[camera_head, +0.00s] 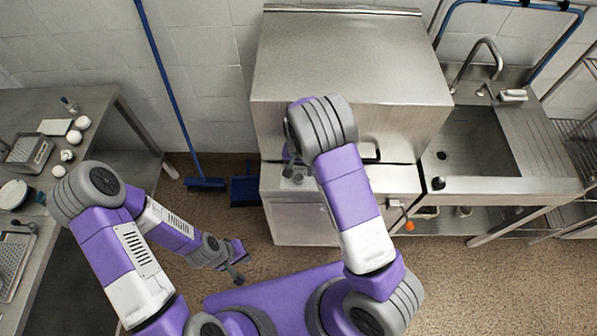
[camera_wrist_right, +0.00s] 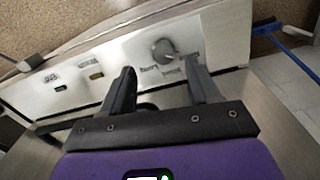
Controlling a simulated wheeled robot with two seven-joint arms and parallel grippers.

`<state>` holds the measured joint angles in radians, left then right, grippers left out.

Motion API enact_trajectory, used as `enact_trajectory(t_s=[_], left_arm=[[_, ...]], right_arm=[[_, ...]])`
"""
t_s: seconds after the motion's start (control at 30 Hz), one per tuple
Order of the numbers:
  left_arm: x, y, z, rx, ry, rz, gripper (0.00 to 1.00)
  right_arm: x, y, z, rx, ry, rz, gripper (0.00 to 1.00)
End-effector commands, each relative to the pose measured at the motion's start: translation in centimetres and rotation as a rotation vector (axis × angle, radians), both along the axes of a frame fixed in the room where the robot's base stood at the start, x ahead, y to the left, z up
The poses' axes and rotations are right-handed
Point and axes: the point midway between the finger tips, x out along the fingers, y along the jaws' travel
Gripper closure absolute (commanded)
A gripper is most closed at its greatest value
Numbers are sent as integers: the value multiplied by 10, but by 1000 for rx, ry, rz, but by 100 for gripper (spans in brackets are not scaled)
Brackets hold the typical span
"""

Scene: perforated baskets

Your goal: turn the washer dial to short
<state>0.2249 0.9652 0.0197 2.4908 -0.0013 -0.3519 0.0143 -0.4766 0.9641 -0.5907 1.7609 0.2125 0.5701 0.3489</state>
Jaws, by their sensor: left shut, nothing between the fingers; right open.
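The washer (camera_head: 350,55) is a tall stainless steel machine against the back wall, with a control panel on its front. In the right wrist view, the round grey dial (camera_wrist_right: 164,49) is on the pale panel (camera_wrist_right: 110,75), with small labels beside it too blurred to read. My right gripper (camera_wrist_right: 158,66) is open, its two fingers pointing at the panel with the dial beyond and between their tips; contact cannot be made out. In the head view, my right arm hides most of the dial area. My left gripper (camera_head: 239,275) is shut and empty, low over the floor.
A steel sink (camera_head: 470,150) stands right of the washer. A left table (camera_head: 100,105) holds trays and several small white items. A blue broom (camera_head: 205,184) and dustpan (camera_head: 244,190) stand by the wall. An orange item (camera_head: 409,225) is at the washer's right.

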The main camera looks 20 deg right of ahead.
Motion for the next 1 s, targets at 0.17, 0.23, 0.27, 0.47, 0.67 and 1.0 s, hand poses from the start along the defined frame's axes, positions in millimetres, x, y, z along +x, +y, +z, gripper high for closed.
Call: enact_trajectory(t_s=[0.17, 0.23, 0.27, 0.47, 0.67, 1.0], left_arm=[[0, 0, -1, 0, -1, 0, 100], [0, 0, 0, 0, -1, 0, 100], [0, 0, 0, 0, -1, 0, 100], [0, 0, 0, 0, -1, 0, 100], [0, 0, 0, 0, -1, 0, 100], [0, 0, 0, 0, -1, 0, 100]], right_arm=[[7, 3, -2, -8, -2, -9, 39], [6, 2, -13, -8, 0, -9, 39], [6, 2, -18, -8, 0, -9, 39], [6, 1, -49, -6, -2, -9, 39], [6, 1, -65, -7, -3, -7, 39], [6, 1, -66, -7, -5, -7, 48]])
